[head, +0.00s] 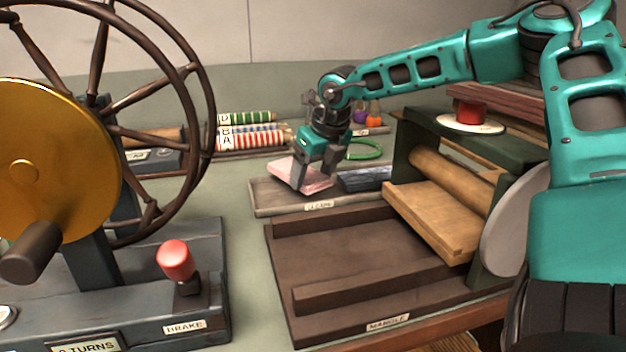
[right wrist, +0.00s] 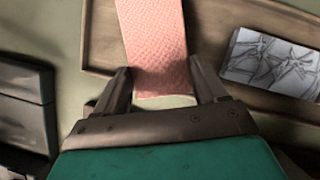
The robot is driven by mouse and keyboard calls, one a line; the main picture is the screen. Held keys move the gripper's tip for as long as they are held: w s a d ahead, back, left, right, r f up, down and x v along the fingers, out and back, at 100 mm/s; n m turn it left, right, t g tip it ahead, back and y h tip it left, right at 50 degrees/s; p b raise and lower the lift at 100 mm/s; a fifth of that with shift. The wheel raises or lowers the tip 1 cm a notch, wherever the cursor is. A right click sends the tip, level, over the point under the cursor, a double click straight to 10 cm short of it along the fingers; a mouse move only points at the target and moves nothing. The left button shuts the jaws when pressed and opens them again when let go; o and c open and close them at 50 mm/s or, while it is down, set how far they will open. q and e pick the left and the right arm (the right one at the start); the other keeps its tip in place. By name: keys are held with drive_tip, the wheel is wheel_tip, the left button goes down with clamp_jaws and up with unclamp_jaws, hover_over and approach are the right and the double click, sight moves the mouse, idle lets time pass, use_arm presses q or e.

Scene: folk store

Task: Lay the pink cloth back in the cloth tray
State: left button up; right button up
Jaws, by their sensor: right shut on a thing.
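The pink cloth (head: 290,172) is a flat folded piece at the left end of the shallow tray (head: 275,210), which has a label on its front edge. My right gripper (head: 314,184) is shut on the cloth, with its fingers pointing down over the tray. In the right wrist view the cloth (right wrist: 155,45) runs between the two fingers (right wrist: 160,78) and lies over the tray (right wrist: 100,40). I cannot tell whether the cloth touches the tray floor. My left gripper is not in view.
A dark patterned block (head: 365,179) lies in the tray's right part. The mangle (head: 440,215) stands in front and to the right. A spoked wheel with a brass disc (head: 50,160) and a red brake knob (head: 175,260) fill the left. Striped rolls (head: 250,137) lie behind.

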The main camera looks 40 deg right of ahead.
drive_tip(key=shift+f, duration=0.6)
drive_tip(key=shift+r, duration=0.1)
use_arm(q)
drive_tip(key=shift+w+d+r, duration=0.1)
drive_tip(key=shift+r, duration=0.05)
use_arm(e)
drive_tip(key=shift+f+b, duration=0.6)
drive_tip(key=shift+b, duration=0.15)
drive_tip(key=o, duration=0.7)
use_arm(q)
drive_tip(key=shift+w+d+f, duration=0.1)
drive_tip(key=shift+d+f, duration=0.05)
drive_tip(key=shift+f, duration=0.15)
use_arm(e)
drive_tip(key=o, duration=0.4)
drive_tip(key=shift+o, duration=0.2)
drive_tip(key=shift+r, duration=0.15)
